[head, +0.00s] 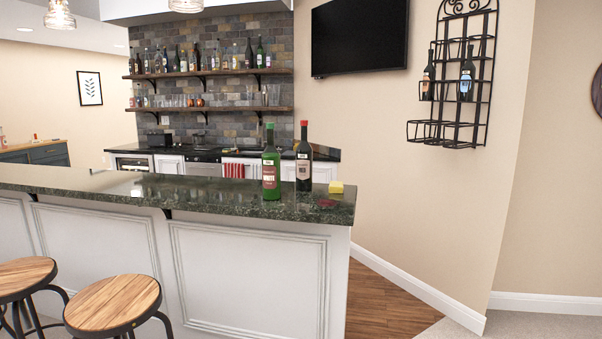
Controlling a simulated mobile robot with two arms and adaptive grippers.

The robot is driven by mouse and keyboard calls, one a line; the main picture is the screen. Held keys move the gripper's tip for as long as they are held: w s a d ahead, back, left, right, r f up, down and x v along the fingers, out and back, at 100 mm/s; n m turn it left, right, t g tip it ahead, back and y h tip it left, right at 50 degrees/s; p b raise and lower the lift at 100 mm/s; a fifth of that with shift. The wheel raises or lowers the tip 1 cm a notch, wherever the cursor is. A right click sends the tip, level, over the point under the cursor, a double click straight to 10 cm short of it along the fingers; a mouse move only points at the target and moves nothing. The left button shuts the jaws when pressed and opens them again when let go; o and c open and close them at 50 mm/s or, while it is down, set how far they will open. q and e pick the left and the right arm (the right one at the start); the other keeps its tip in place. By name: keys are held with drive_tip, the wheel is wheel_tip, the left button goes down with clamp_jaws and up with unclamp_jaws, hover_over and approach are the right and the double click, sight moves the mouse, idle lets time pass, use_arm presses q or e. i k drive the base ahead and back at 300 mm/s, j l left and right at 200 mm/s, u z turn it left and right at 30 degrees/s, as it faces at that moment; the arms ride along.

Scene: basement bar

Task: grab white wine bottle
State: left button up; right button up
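A green bottle (271,170) with a white and red label that seems to read "WHITE" stands upright on the dark stone bar counter (130,187), near its right end. A dark bottle (304,160) with a red top and a pale label stands upright just to its right and slightly behind. Neither of my grippers shows in the head view.
A small yellow block (336,187) and a flat reddish item (326,202) lie right of the bottles. Two wooden-topped stools (113,302) stand before the bar at left. Open floor (385,298) lies right of the bar. A wire wine rack (457,85) hangs on the wall.

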sight(271, 163)
drive_tip(key=i+j, duration=0.1)
drive_tip(key=j, duration=0.55)
drive_tip(key=i+j+z, duration=0.1)
drive_tip(key=j, duration=1.25)
drive_tip(key=i+j+z, duration=0.1)
drive_tip(key=i+j, duration=0.35)
drive_tip(key=i+j+z, duration=0.15)
drive_tip(key=i+j, duration=0.3)
drive_tip(key=j, duration=0.2)
